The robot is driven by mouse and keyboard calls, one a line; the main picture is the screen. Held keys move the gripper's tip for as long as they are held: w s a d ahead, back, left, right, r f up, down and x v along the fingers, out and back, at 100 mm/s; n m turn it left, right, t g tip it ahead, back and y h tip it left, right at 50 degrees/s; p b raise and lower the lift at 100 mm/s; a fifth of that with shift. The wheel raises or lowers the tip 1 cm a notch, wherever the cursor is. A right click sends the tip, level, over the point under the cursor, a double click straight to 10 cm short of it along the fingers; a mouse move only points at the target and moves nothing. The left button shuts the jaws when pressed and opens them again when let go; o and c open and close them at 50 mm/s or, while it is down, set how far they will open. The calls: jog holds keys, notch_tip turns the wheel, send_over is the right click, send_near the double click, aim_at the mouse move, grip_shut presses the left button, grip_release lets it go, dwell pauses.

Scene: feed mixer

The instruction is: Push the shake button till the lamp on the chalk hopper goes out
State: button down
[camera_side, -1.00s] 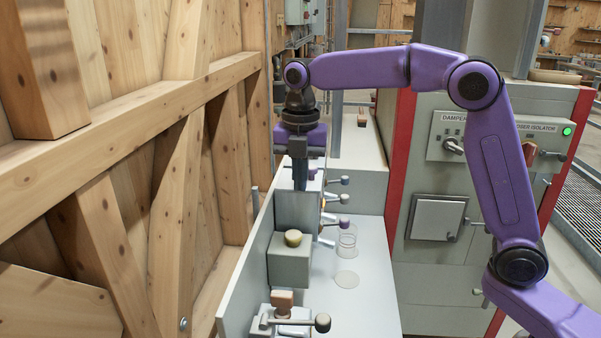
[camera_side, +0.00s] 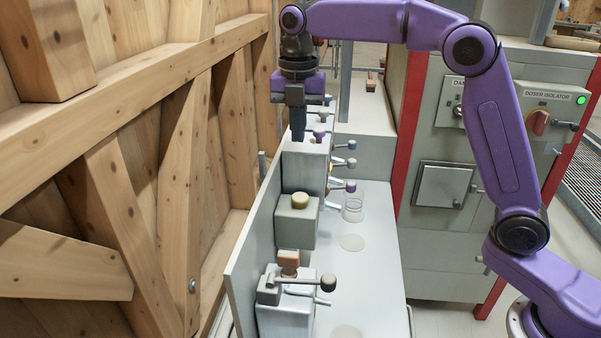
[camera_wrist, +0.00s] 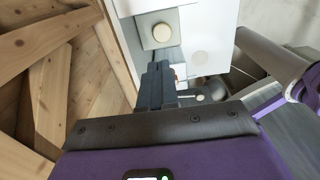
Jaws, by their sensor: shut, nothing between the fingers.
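My gripper (camera_side: 298,138) points down with its fingers together and empty, over the row of grey housings along the bench's left side. Its fingers also show in the wrist view (camera_wrist: 157,82). In the side view the fingertips overlap the top edge of a tall grey housing (camera_side: 304,165); I cannot tell whether they touch it. A nearer grey box has a round cream button (camera_side: 299,200) on top, apart from the fingers; it shows beyond them in the wrist view (camera_wrist: 162,32). No label marks the shake button or chalk hopper, and I cannot make out the hopper's lamp.
A brown-topped fitting with a dark-knobbed lever (camera_side: 328,282) stands at the front. A clear jar (camera_side: 352,209) and pale discs are on the bench (camera_side: 375,255). A timber wall runs along the left. A grey cabinet (camera_side: 445,190) with a green-lit doser isolator stands right.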

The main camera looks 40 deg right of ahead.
jog(key=shift+w+a+r, duration=0.35)
jog(key=shift+w, duration=0.3)
notch_tip(320, 180, down, 14)
dwell(0.5)
jog(key=shift+f, duration=1.1)
notch_tip(320, 180, up, 14)
jog(key=shift+r, duration=0.25)
